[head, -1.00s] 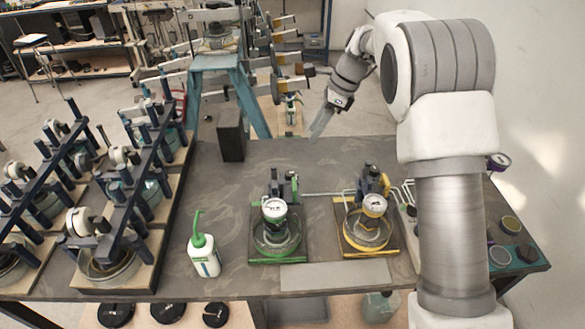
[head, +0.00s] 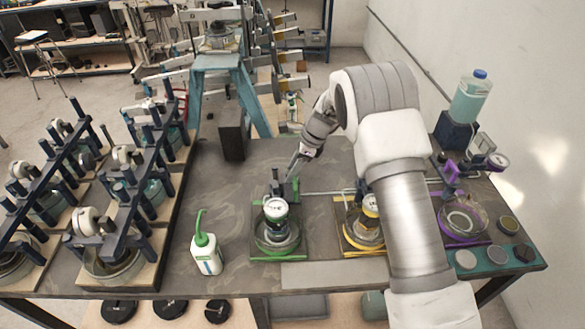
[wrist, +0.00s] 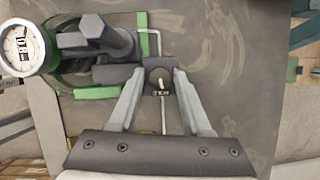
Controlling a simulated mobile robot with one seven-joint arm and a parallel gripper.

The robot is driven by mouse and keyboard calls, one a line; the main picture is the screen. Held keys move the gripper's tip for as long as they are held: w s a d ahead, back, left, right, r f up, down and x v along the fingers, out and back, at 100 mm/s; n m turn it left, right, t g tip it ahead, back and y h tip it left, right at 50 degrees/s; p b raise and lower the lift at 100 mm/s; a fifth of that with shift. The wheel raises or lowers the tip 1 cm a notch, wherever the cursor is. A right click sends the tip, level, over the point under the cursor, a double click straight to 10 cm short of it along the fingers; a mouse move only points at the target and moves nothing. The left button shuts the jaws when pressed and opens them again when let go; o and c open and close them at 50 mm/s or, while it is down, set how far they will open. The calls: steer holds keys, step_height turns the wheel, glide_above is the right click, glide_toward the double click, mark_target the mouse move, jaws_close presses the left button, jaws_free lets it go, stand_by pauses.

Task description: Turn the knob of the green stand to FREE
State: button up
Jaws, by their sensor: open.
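The green stand (head: 262,250) is on the table, with a white-faced dial gauge (head: 275,207) over a round dish. In the wrist view its green parts (wrist: 142,22) and the gauge (wrist: 22,47) are at the upper left. The knob (wrist: 158,74) is on a dark block at the back of the stand, with a pale pointer mark. A small label beside it is too small to read. My gripper (head: 292,174) is above the back of the green stand. In the wrist view my gripper (wrist: 157,80) is open, its fingertips on either side of the knob; contact cannot be told.
A yellow stand (head: 350,243) is to the right, partly behind my arm, with a purple stand (head: 462,238) beyond. A white bottle with a green spout (head: 205,255) stands to the left. A dark block (head: 232,134) is farther back. Thin rods run behind the stands.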

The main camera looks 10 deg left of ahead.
jaws_close()
stand_by(0.5)
steer(key=n+g+b, duration=0.1)
steer(key=n, duration=0.3)
steer(key=shift+w+f, duration=0.1)
steer(key=shift+w, duration=0.05)
steer(key=n, duration=0.2)
steer(key=n+g+h+b, duration=0.1)
steer(key=shift+w+a+n+g, duration=0.1)
steer(key=shift+n+g, duration=0.2)
steer(key=shift+n, duration=0.1)
steer(key=n+h, duration=0.1)
steer(key=n, duration=0.2)
steer(key=shift+a+n+g, duration=0.1)
steer(key=shift+n+g, duration=0.2)
steer(key=shift+g, duration=0.1)
steer(key=shift+n+h, duration=0.9)
steer(key=shift+n, duration=0.8)
